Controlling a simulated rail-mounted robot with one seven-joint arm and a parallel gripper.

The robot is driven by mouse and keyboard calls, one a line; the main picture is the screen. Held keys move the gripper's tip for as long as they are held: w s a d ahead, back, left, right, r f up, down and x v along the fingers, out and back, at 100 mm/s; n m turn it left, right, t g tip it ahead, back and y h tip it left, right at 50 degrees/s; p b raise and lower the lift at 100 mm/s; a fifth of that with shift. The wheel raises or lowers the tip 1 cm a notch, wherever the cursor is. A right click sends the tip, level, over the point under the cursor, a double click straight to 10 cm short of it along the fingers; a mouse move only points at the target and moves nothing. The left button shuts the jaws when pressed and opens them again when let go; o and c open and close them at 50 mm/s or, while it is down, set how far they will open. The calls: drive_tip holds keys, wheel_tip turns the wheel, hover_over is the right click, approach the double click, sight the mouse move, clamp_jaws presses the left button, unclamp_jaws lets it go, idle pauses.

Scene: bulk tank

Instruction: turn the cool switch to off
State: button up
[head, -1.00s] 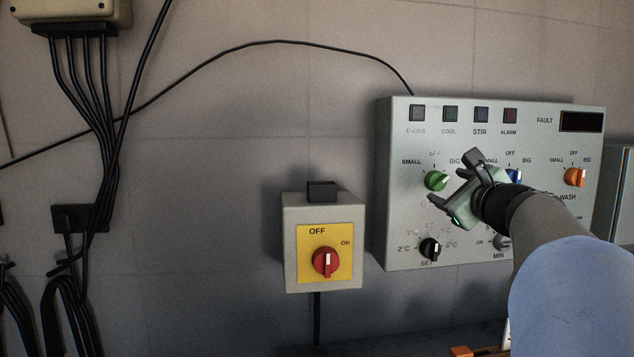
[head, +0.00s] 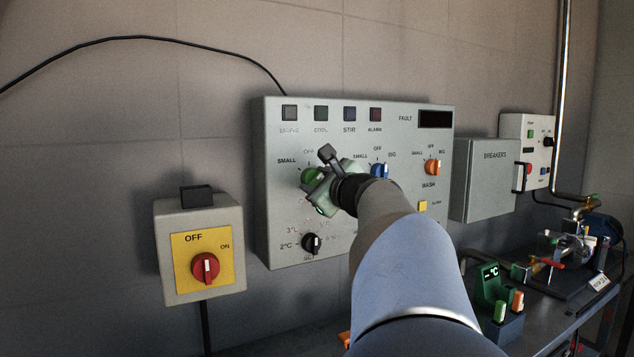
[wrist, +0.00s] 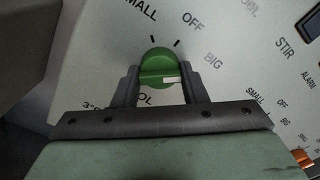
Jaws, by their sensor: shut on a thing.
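The cool switch is a green knob (wrist: 157,62) on the grey control panel, with the labels SMALL, OFF and BIG around it. In the wrist view its grip bar lies across the picture, and its white mark is at the right end, on the BIG side. My gripper (wrist: 160,76) has one finger at each end of the bar and is shut on it. In the head view the green knob (head: 311,176) is partly hidden by my gripper (head: 320,183). The COOL label below it is partly covered.
The panel (head: 285,215) also carries a blue knob (head: 380,171), an orange knob (head: 432,167) and a black knob (head: 312,243). A breaker box (head: 487,180) stands at right.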

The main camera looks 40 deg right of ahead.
drive_tip(key=shift+f+n+b, duration=0.15)
drive_tip(key=shift+n+b, duration=0.15)
drive_tip(key=shift+b, duration=0.1)
drive_tip(key=shift+f+n+b, duration=0.1)
drive_tip(key=shift+n+b, duration=0.8)
drive_tip(key=shift+b, duration=0.25)
drive_tip(key=n+b, duration=0.2)
drive_tip(key=shift+n+b, duration=0.3)
drive_tip(key=shift+r+n+b, duration=0.2)
drive_tip(key=shift+n+b, duration=1.6)
drive_tip(key=shift+n, duration=0.5)
drive_tip(key=shift+r, duration=0.1)
drive_tip(key=o, duration=1)
drive_tip(key=shift+c, duration=0.2)
